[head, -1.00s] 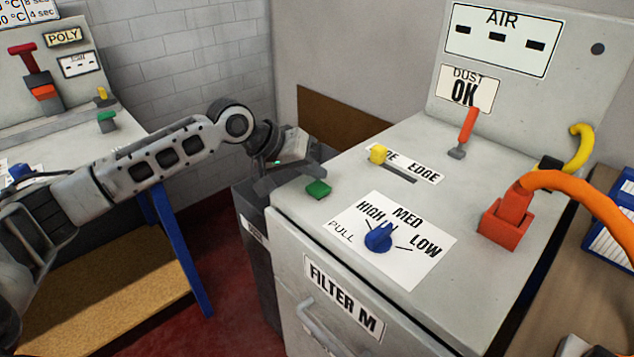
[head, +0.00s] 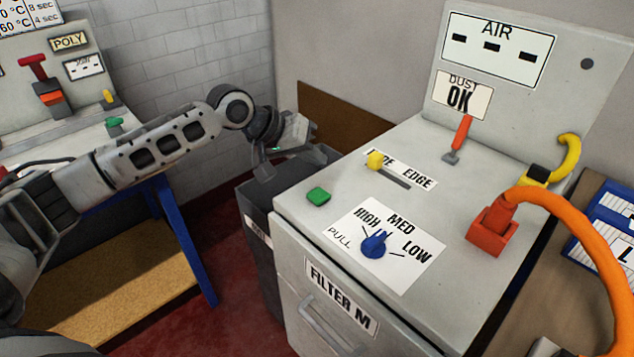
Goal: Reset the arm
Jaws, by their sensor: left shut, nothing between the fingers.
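My left arm reaches in from the left. Its gripper (head: 264,172) hangs in the air by the left edge of the grey filter cabinet (head: 330,232), over the dark bin (head: 262,215). It is shut and empty, touching no control that I can make out. My right gripper is not in view.
The cabinet top carries a green button (head: 318,195), yellow slider knob (head: 375,160), blue dial (head: 374,244), red-orange lever (head: 462,133) and red socket (head: 490,232) with an orange hose (head: 590,215). A blue-legged bench (head: 184,240) stands left. Red floor (head: 225,290) lies between.

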